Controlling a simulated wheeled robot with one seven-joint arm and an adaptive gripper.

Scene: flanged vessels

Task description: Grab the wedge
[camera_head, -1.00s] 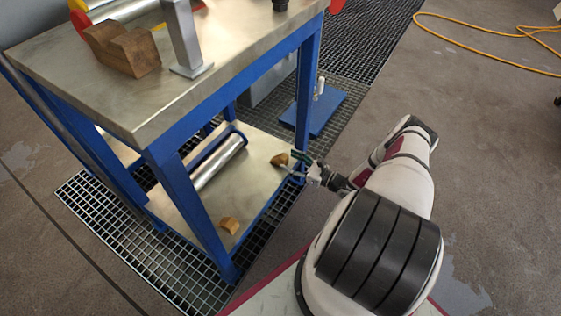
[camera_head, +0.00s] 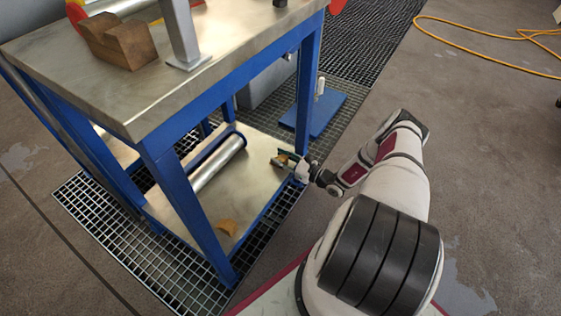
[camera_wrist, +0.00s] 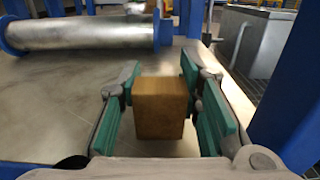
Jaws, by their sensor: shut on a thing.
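A brown wooden wedge (camera_wrist: 160,108) stands between the green-padded fingers of my gripper (camera_wrist: 160,78) in the wrist view. My gripper is shut on it, with the pads at its left and right sides. In the head view my gripper (camera_head: 288,160) reaches in from the right over the edge of the low metal shelf (camera_head: 252,187), and the wedge (camera_head: 280,161) is partly hidden by the fingers. It is at or just above the shelf surface; I cannot tell whether it touches. A second wooden wedge (camera_head: 226,227) lies on the shelf's near part.
A metal cylinder with blue flanges (camera_head: 217,164) lies on the shelf and crosses behind the wedge in the wrist view. Blue table legs (camera_head: 309,90) stand close to my gripper. The metal tabletop (camera_head: 130,95) above holds a notched wooden block (camera_head: 122,45).

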